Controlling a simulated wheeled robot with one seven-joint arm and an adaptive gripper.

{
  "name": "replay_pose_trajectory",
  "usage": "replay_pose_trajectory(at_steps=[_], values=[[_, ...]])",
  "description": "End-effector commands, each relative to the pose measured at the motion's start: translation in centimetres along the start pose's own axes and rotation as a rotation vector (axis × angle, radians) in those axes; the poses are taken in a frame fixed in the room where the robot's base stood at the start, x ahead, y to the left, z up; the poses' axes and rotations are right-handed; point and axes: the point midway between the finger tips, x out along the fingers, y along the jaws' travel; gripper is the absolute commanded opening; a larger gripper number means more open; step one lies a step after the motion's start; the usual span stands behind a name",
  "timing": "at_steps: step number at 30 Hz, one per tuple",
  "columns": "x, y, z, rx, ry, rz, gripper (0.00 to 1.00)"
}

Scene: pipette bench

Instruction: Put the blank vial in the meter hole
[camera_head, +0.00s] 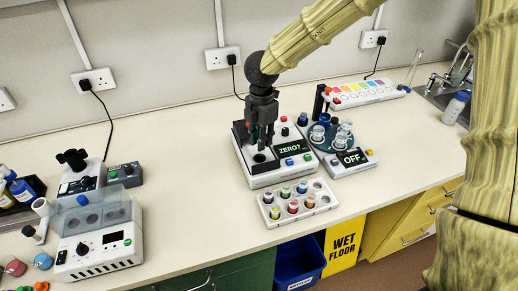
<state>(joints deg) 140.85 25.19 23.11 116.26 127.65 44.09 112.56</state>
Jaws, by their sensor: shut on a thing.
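The meter (250,180) is a white and dark box with a screen reading "ZERO?" (289,149) and a dark round hole (259,157) in its top. My gripper (263,143) points down over the meter, just above and beside the hole in the picture. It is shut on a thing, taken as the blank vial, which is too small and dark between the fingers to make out. I cannot tell whether its lower end is inside the hole.
A white rack (327,207) with several capped vials stands in front of the meter. A device reading "OFF" (352,158) with a round carousel of glassware is close on the right. A clear-lidded instrument (100,262) stands at left. The bench between is clear.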

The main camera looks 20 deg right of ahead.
Motion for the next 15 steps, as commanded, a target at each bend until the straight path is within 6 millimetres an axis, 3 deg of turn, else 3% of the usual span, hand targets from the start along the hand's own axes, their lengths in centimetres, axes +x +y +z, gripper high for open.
replay_pose_trajectory(at_steps=[15], values=[[5.0,0.8,0.1,-0.002,0.002,-0.009,0.03]])
